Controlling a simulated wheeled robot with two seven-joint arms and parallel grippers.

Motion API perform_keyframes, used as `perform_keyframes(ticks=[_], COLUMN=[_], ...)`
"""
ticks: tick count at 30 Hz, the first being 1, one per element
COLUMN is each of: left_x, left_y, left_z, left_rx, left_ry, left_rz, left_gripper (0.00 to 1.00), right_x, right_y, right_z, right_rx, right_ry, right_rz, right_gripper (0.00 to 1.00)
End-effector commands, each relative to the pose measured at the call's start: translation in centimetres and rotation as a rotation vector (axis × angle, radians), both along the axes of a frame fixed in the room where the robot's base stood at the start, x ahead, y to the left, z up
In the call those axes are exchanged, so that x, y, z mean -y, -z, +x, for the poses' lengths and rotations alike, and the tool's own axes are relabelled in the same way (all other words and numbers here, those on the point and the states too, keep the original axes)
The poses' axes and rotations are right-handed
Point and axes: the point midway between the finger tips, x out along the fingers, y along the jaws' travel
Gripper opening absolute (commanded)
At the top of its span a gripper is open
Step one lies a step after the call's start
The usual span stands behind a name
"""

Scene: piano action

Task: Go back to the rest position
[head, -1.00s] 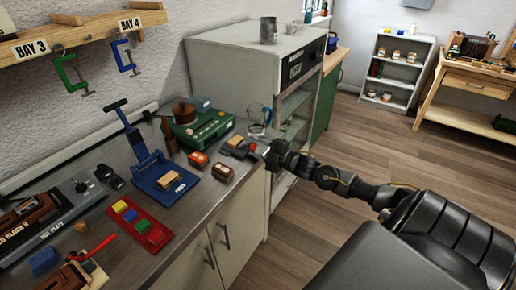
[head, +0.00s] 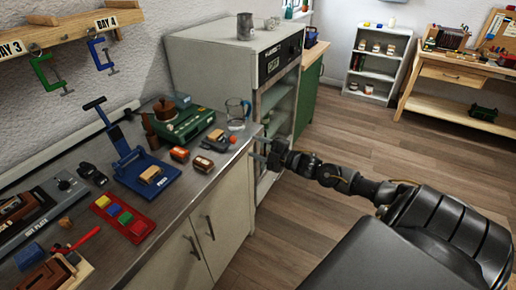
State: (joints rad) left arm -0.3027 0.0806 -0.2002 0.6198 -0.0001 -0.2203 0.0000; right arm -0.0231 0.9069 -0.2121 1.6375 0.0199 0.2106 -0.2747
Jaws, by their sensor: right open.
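My right arm comes in from the lower right, and its right gripper (head: 260,149) is open with nothing between the fingers. The fingers point left, toward the edge of the metal counter (head: 190,200). The gripper shows in front of the cabinet with the glass door, just right of the counter's corner. A glass mug (head: 237,113) and a small dark block with a red knob (head: 217,139) stand on the counter left of the gripper, apart from it. My left gripper is not in view.
The counter also holds a blue press (head: 140,172), a green case (head: 188,124), a red tray (head: 122,217) with coloured blocks, and a hot plate (head: 45,208). A tall cabinet (head: 215,58) stands behind. The wooden floor (head: 345,140) to the right is open.

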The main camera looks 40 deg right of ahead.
Motion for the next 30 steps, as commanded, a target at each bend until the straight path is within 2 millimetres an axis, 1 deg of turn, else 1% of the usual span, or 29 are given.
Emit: perform_keyframes(ticks=[5,13,14,15,17,18,20,21,23,24,26,27,29,30], left_x=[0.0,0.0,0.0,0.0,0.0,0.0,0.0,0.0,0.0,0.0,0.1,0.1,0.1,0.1], left_y=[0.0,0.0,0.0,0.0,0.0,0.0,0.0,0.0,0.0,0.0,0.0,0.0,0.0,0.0], left_z=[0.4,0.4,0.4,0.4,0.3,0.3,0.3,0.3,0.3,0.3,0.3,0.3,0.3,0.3], left_rx=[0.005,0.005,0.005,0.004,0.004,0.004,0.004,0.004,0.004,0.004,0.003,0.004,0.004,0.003], left_ry=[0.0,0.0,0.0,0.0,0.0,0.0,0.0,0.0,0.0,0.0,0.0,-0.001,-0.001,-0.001], left_rz=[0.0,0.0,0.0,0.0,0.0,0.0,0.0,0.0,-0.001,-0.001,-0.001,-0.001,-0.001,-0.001], left_gripper=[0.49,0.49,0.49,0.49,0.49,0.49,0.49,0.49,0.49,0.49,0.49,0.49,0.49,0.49], right_x=[-0.5,-0.3,-0.1,0.5,2.1,3.6,5.7,7.0,8.5,9.2,9.9,10.0,9.9,9.6], right_y=[-0.1,-0.1,0.0,0.5,1.9,3.2,6.4,9.1,13.6,16.6,21.1,24.0,28.2,30.9], right_z=[0.4,0.4,0.4,0.5,0.6,0.6,0.3,-0.2,-1.5,-2.7,-4.8,-6.3,-9.0,-10.9], right_rx=[0.003,0.0,-0.01,-0.034,-0.074,-0.11,-0.179,-0.234,-0.32,-0.378,-0.462,-0.518,-0.601,-0.654], right_ry=[-0.007,-0.003,0.005,0.027,0.073,0.115,0.193,0.249,0.333,0.387,0.462,0.506,0.57,0.61], right_rz=[0.001,0.008,0.017,0.027,0.032,0.04,0.069,0.093,0.135,0.161,0.2,0.224,0.259,0.28], right_gripper=[0.49,0.49,0.49,0.49,0.49,0.49,0.49,0.49,0.49,0.49,0.49,0.49,0.49,0.49])
